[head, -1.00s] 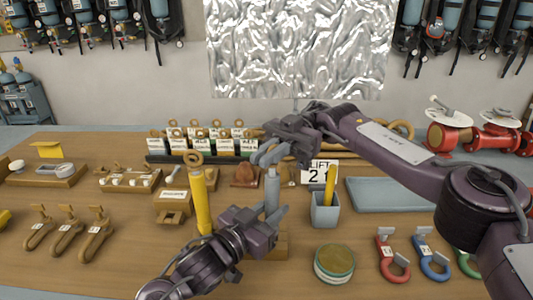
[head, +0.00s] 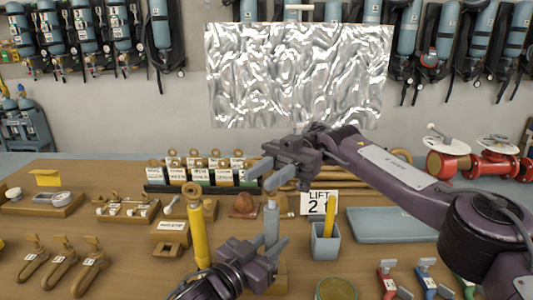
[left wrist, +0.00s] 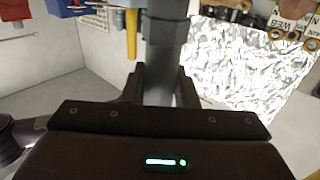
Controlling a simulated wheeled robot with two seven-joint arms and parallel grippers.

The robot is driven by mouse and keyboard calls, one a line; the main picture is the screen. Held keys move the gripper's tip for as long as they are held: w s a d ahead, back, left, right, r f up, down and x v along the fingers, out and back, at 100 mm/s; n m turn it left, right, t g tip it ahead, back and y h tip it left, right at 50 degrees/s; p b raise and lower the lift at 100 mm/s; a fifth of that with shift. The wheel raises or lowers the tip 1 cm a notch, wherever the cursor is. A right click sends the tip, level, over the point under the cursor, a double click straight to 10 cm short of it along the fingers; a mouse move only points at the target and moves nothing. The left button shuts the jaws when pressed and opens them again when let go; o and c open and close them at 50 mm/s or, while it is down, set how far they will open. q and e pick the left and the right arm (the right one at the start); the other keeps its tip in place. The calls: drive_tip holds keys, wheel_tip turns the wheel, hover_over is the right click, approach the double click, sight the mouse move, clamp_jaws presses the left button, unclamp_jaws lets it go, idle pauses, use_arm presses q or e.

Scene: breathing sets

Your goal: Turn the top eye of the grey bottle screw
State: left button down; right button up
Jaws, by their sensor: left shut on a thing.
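The grey bottle screw (head: 271,226) stands upright on the table, its narrow upper end above a thicker body. My left gripper (head: 269,248) is shut around its lower body. In the left wrist view the grey body (left wrist: 165,60) runs between the fingers. My right gripper (head: 269,174) is above the screw's top end, its two fingers apart and empty. A gap shows between its fingers and the screw. The top eye's shape is too small to tell.
A yellow bottle screw (head: 197,230) with a ring stands close left. A grey cup (head: 325,243) with a yellow item stands right, by the LIFT 2 sign (head: 318,203). Labelled eye screws (head: 205,170) stand behind. A blue-grey tray (head: 390,226) lies at right.

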wheel_tip(320, 180, up, 7)
drive_tip(key=shift+r, duration=0.1)
idle(0.3)
drive_tip(key=shift+w+d+f, duration=0.1)
drive_tip(key=shift+d+f, duration=0.05)
drive_tip(key=shift+f, duration=0.05)
drive_tip(key=c, duration=0.5)
drive_tip(key=d+f+n+t+y, duration=0.1)
drive_tip(key=y, duration=0.1)
drive_tip(key=w+d+f+n+t+y, duration=0.1)
drive_tip(key=d+n+t+y, duration=0.1)
drive_tip(key=w+d+f+n+t+y, duration=0.1)
drive_tip(key=d+f+y, duration=0.1)
drive_tip(key=shift+d+n+t, duration=0.1)
drive_tip(key=shift+n+t, duration=0.2)
drive_tip(key=shift+t, duration=0.1)
clamp_jaws()
drive_tip(key=s+d+f+n+t+h, duration=0.1)
drive_tip(key=s+d+f+n+t, duration=0.2)
drive_tip(key=s+d+n+t, duration=0.5)
drive_tip(key=s+d+f+n+t+h, duration=0.15)
drive_tip(key=n+t, duration=0.35)
drive_tip(key=t, duration=0.7)
drive_tip(key=x, duration=1.2)
drive_tip(key=shift+w+a, duration=0.2)
drive_tip(key=shift+a, duration=0.2)
